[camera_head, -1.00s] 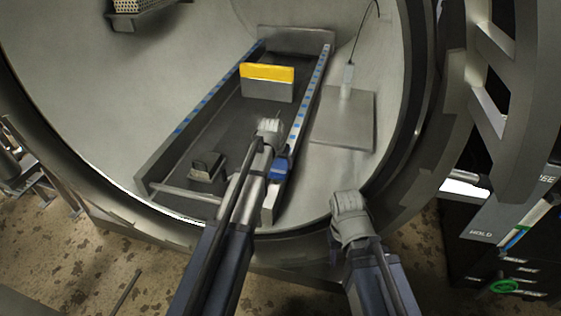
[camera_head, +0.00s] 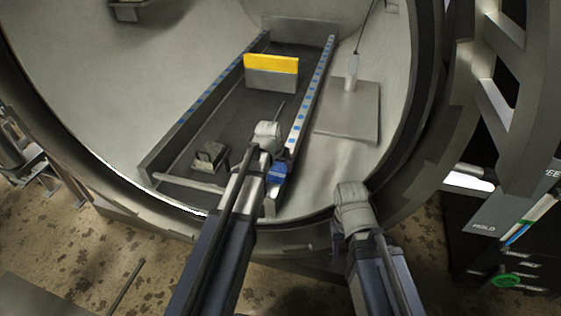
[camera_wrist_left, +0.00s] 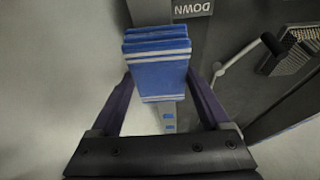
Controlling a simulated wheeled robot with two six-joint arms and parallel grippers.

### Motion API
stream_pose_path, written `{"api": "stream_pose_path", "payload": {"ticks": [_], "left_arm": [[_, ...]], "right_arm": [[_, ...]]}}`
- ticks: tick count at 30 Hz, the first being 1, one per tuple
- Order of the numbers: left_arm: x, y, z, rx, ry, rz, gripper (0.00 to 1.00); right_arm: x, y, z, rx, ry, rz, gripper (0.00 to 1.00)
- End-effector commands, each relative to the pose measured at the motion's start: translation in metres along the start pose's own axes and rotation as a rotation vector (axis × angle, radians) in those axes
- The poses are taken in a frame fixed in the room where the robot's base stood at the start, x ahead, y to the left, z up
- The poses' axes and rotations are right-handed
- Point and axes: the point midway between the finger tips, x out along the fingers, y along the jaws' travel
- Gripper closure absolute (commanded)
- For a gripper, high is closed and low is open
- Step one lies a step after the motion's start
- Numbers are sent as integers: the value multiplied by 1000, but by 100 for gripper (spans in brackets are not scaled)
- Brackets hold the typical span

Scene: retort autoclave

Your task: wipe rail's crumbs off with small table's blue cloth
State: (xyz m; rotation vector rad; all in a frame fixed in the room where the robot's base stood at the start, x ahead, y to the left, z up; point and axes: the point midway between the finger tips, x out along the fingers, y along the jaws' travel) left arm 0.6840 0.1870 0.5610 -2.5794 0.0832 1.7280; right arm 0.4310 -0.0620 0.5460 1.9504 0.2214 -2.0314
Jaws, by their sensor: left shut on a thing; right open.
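The blue cloth (camera_head: 276,172) has white stripes and looks like a folded pad. It is over the near part of the right rail (camera_head: 300,118), a pale strip with blue squares. My left gripper (camera_wrist_left: 160,85) is shut on the cloth, with a finger on each side. In the left wrist view, rail squares (camera_wrist_left: 168,116) show just below the cloth; whether they touch is unclear. I cannot make out crumbs. My right gripper (camera_head: 352,197) is open and apart from the rail, at the vessel's front rim; its fingertips are hard to see.
A yellow-topped grey block (camera_head: 271,74) stands on the dark track bed between the rails. A small grey block (camera_head: 209,156) lies near the front. A square plate (camera_head: 348,112) with a cabled probe (camera_head: 352,70) is right of the rail. The round vessel wall encloses the space.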

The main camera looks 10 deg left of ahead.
Motion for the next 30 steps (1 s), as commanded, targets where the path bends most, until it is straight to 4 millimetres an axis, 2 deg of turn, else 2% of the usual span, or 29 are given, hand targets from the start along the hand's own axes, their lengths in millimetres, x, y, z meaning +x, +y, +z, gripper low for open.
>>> {"api": "stream_pose_path", "payload": {"ticks": [3,11,24,30], "left_arm": [[-4,0,9,0,1,0,64],[-5,0,11,0,2,0,64],[-15,2,43,0,1,0,64],[-17,2,47,0,-2,0,64]], "right_arm": [[-1,0,0,0,0,0,50],[0,0,0,0,0,0,50],[2,0,0,0,0,0,50],[2,0,0,0,0,0,50]]}}
